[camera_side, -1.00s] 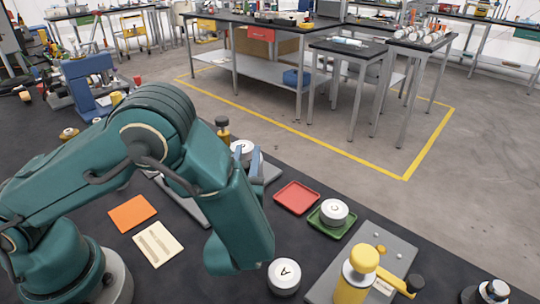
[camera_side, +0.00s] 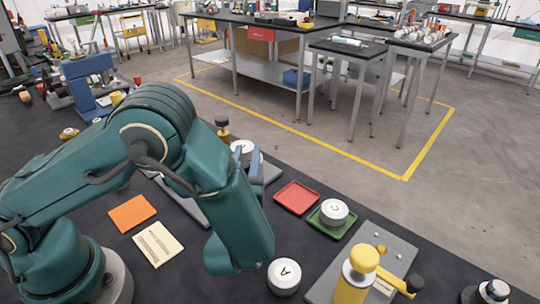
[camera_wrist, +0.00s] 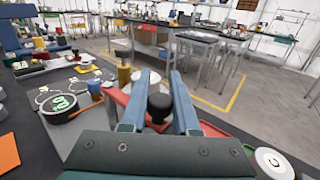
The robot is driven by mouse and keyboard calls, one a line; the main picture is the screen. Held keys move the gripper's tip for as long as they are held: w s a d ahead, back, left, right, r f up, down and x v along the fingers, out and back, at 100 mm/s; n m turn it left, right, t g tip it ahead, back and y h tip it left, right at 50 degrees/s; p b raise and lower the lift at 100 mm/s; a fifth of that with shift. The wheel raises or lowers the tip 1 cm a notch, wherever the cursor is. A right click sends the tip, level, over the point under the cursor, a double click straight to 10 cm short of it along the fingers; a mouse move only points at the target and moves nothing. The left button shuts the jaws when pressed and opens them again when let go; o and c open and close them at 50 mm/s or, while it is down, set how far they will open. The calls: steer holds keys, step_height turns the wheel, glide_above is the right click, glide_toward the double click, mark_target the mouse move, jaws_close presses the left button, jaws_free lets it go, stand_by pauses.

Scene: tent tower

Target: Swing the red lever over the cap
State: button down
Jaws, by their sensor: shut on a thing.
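My gripper (camera_wrist: 161,88) has its two blue fingers on either side of the lever's black knob (camera_wrist: 160,106) and is shut on it. The red lever (camera_wrist: 120,97) runs left from the knob in the wrist view. A white round cap (camera_wrist: 147,78) shows just beyond the knob, partly hidden by the fingers. In the side view, the blue fingertips of my gripper (camera_side: 248,161) stand by the white cap (camera_side: 241,147). My forearm hides the lever there. A yellow post with a black top (camera_side: 222,128) stands behind the cap.
A red tray (camera_side: 297,198) is empty. A green tray (camera_side: 326,229) holds a white weight (camera_side: 334,211). A weight marked A (camera_side: 284,277) and a yellow fixture (camera_side: 357,276) stand in front. An orange sheet (camera_side: 132,213) and a cream card (camera_side: 158,244) lie left.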

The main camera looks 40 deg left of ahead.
steer(key=shift+w, duration=0.15)
steer(key=shift+w+a+n+g+y, duration=0.2)
steer(key=shift+w+n+g+y, duration=0.1)
steer(key=shift+n+g+y, duration=0.4)
steer(key=shift+w+a+n+g+y, duration=0.15)
steer(key=shift+w+n+g+y, duration=0.15)
steer(key=shift+n+g+y, duration=0.4)
steer(key=n+g, duration=0.1)
steer(key=w+g+y, duration=0.1)
steer(key=shift+a+n+g+y, duration=0.3)
steer(key=shift+a+n+g, duration=0.1)
steer(key=shift+w+a+n+g+y, duration=0.25)
steer(key=shift+n+g, duration=0.2)
steer(key=shift+g, duration=0.2)
steer(key=shift+w+a+n+g+y, duration=0.1)
steer(key=shift+a+n+g+y, duration=0.1)
steer(key=shift+n+g+y, duration=0.3)
steer(key=shift+w+a+n+g+y, duration=0.1)
steer(key=shift+w+a+n+g, duration=0.2)
steer(key=shift+g, duration=0.45)
steer(key=shift+w+a+n+g+y, duration=0.1)
steer(key=shift+a+n+g+y, duration=0.1)
steer(key=shift+n+g, duration=0.45)
steer(key=shift+w+a+n+g+y, duration=0.1)
steer(key=shift+a+n+g, duration=0.15)
steer(key=shift+g, duration=0.6)
steer(key=c, duration=0.7)
jaws_free()
steer(key=shift+o, duration=0.2)
steer(key=shift+r, duration=0.1)
